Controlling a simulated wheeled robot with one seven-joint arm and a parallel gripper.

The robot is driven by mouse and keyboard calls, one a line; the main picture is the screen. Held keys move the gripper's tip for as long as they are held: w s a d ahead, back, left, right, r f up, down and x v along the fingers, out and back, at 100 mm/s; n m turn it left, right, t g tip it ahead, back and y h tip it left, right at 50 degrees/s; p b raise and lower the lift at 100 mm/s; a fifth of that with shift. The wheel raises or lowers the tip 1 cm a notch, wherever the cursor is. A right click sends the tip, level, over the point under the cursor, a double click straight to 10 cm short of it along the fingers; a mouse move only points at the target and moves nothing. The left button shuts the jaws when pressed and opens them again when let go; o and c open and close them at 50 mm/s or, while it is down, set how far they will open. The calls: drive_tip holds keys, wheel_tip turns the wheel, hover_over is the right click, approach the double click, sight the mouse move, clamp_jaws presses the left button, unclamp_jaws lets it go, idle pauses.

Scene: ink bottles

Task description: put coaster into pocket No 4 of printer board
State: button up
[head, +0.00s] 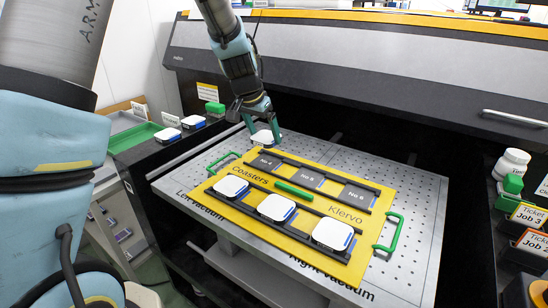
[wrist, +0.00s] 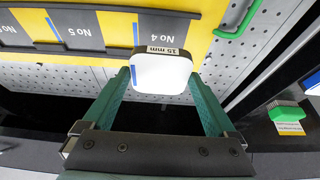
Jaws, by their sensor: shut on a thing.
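My gripper (head: 262,128) is shut on a white coaster (head: 264,138) with rounded corners. In the wrist view the coaster (wrist: 162,74) sits between the two green fingers, with a "15 mm" label on its edge. The yellow printer board (head: 222,213) lies on the perforated table. Its dark pocket No 4 (wrist: 172,27) is empty and lies just beyond the coaster in the wrist view. In the head view pocket No 4 (head: 266,162) is at the back left of the board, and the held coaster is behind it. Pockets No 5 (head: 308,179) and No 6 (head: 354,195) are empty.
Three white coasters (head: 276,207) fill the board's front row. A green bar (head: 294,190) lies mid-board, and green handles (head: 388,233) stand at its ends. More coasters (head: 168,135) are on the left side shelf. The dark printer housing (head: 350,85) rises behind the table.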

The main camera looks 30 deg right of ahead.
sight(267, 162)
drive_tip(key=shift+f+p, duration=0.5)
drive_tip(key=shift+f, duration=2.95)
drive_tip(key=shift+f, duration=0.2)
drive_tip(key=o, duration=1.2)
